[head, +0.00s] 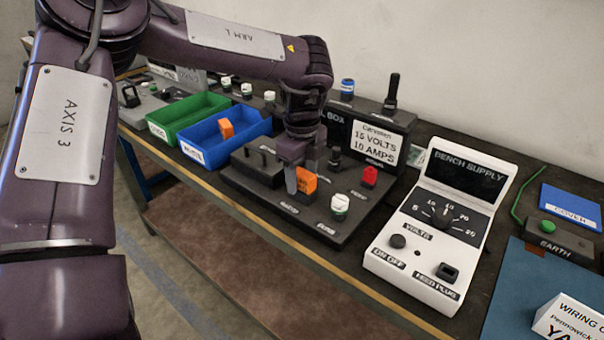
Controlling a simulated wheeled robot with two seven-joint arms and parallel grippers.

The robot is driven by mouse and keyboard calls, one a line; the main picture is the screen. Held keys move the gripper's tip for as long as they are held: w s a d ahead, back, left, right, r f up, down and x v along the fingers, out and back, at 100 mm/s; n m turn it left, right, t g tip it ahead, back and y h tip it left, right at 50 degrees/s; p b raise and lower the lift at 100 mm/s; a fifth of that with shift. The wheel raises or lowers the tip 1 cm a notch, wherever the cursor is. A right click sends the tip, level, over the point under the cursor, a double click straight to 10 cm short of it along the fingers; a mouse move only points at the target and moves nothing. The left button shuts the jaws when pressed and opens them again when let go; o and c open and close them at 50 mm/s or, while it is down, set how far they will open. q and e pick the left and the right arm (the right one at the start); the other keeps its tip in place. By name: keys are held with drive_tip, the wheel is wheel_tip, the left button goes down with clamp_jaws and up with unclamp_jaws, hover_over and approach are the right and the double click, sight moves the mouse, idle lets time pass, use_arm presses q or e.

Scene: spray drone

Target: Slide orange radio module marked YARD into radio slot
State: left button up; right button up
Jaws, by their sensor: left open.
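An orange module (306,181) stands at the black control box (290,213), between several small controls; its marking is too small to read. I cannot tell how deep it sits in a slot. My left gripper (301,178) points down right at this module, with its jaws open and a finger beside it on the left. The gripper hides part of the module and the box behind it. A second orange block (226,129) lies in the blue bin (243,133). My right gripper is not in view.
A green bin (164,130) stands left of the blue bin. The white bench supply (438,228) stands close on the right. A blue mat (515,290), an earth block (559,242) and a blue cover (571,206) lie farther right. The bench's front edge runs along below.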

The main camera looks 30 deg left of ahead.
sight(302, 172)
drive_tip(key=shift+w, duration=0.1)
use_arm(q)
drive_tip(key=shift+r, duration=0.3)
wheel_tip(302, 172, up, 6)
drive_tip(key=shift+r+p, duration=0.1)
drive_tip(key=shift+p, duration=0.3)
drive_tip(key=shift+r, duration=0.5)
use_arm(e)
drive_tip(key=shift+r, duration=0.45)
